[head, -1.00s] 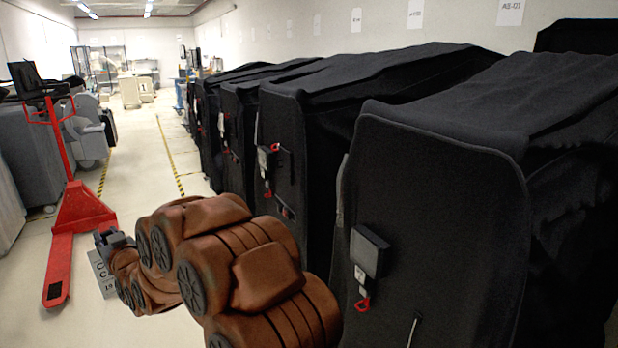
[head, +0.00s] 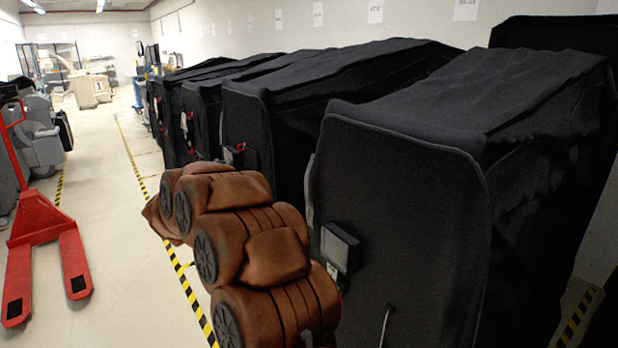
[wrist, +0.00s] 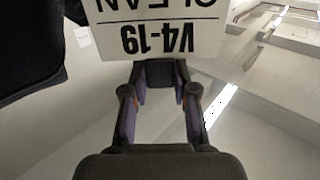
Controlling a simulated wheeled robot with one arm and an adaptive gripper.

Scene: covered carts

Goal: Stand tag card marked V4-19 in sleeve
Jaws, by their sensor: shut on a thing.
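The tag card (wrist: 150,38) shows in the wrist view, white and upside down, with V4-19 and part of the word CLEAN on it. My gripper (wrist: 160,82) is shut on the card's edge. In the head view my brown arm hides the gripper and the card. A dark box-like holder (head: 340,247) with a pale face is on the front of the nearest covered cart (head: 400,200). Whether it is the sleeve I cannot tell. Smaller fittings with red parts (head: 232,155) show on the farther cart and are partly hidden by my arm.
Several black covered carts (head: 330,95) stand in a row along the right wall. A red pallet jack (head: 45,232) stands at the left. An open aisle (head: 105,190) with yellow-black floor tape (head: 170,255) runs between them.

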